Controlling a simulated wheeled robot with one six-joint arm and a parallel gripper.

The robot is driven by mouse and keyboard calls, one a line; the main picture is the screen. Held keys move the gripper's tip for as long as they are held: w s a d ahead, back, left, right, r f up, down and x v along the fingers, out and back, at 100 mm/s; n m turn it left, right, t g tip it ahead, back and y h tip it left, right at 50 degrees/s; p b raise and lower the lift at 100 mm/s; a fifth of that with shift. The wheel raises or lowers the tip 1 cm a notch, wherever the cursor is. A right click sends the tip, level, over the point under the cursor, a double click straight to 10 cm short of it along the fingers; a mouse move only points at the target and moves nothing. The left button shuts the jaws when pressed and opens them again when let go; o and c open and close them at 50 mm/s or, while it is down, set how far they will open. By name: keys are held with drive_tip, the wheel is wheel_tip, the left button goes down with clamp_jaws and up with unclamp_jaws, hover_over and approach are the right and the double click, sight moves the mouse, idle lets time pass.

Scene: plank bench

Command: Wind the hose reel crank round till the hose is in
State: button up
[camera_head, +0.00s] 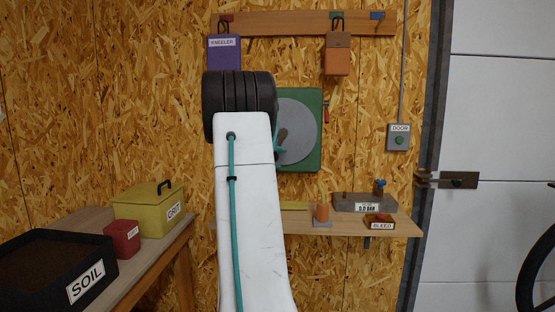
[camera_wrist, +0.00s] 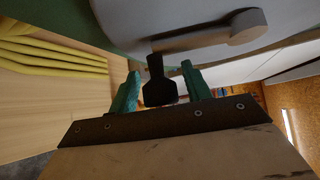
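The hose reel is a grey disc (camera_head: 300,128) on a green wall plate (camera_head: 313,163), partly hidden behind my arm in the head view. The disc (camera_wrist: 190,15) fills the top of the wrist view, with a grey crank arm (camera_wrist: 205,38) across it. A dark crank knob (camera_wrist: 160,92) stands at the left end of that arm. My gripper (camera_wrist: 160,68) has its teal fingers on either side of the knob, and a gap shows beside it. In the head view my gripper (camera_head: 280,149) is mostly hidden. Yellow hose (camera_wrist: 50,58) lies in several runs on the wood; it also shows behind my arm (camera_head: 295,206).
A wall shelf (camera_head: 400,226) below the reel holds an orange cup-like thing (camera_head: 321,213), a grey block with a blue valve (camera_head: 380,187) and a BLEED box (camera_head: 381,222). A side bench (camera_head: 150,262) at left holds boxes. A red handle (camera_head: 326,112) sits right of the reel.

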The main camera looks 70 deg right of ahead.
drive_tip(key=v, duration=0.7)
drive_tip(key=shift+w+a, duration=0.2)
drive_tip(key=shift+a, duration=0.15)
drive_tip(key=shift+r, duration=0.15)
